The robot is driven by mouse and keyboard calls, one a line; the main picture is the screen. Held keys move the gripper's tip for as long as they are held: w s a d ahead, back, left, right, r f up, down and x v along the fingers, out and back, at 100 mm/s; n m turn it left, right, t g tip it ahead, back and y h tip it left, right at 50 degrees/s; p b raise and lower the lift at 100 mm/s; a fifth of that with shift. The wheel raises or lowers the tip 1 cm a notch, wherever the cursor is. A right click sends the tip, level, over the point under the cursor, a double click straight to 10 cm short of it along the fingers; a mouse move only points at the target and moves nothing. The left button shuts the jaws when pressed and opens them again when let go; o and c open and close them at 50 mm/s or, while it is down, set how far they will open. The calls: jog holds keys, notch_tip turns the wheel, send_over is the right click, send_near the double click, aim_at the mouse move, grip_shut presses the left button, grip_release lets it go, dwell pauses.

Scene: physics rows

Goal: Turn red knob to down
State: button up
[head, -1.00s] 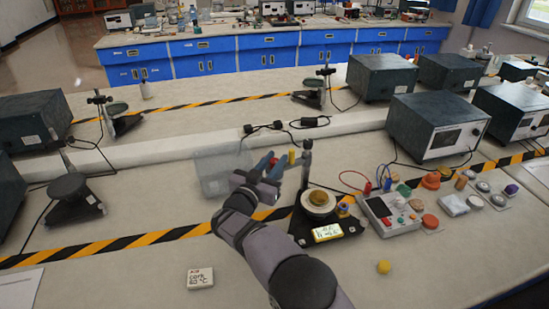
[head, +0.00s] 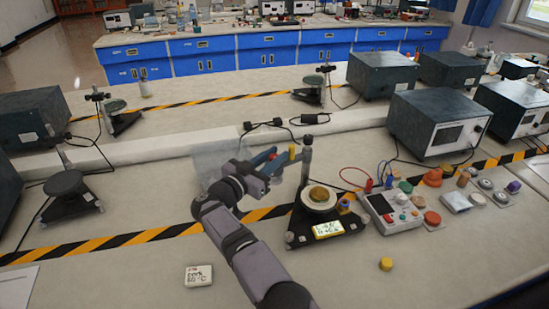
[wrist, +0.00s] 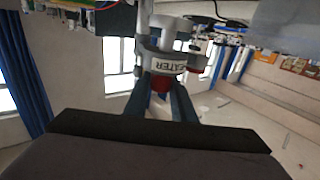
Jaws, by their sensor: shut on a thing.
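The red knob (wrist: 162,83) shows in the wrist view between my two dark blue fingertips, in front of a grey-white fitting with a "HEATER" label (wrist: 168,62). My gripper (wrist: 161,88) is shut on this knob, with one finger on either side. In the head view my gripper (head: 273,157) reaches to the left side of the upright post (head: 306,162) of a black-based stand, and a little red shows at its tips. The fingers hide much of the knob, and I cannot read its pointing direction.
A yellow part (head: 292,152) sits close right of my fingertips. A clear box (head: 208,165) is behind my wrist. A control box (head: 390,212) and loose pieces lie right.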

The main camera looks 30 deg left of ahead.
jog(key=shift+a+r, duration=0.1)
jog(key=shift+r, duration=0.15)
jog(key=o, duration=1.1)
jog(key=shift+c, duration=0.2)
jog(key=shift+f, duration=0.15)
jog(key=shift+s, duration=0.1)
jog(key=s+a+b, duration=0.1)
jog(key=s, duration=0.6)
jog(key=shift+b, duration=0.3)
jog(key=shift+s, duration=0.1)
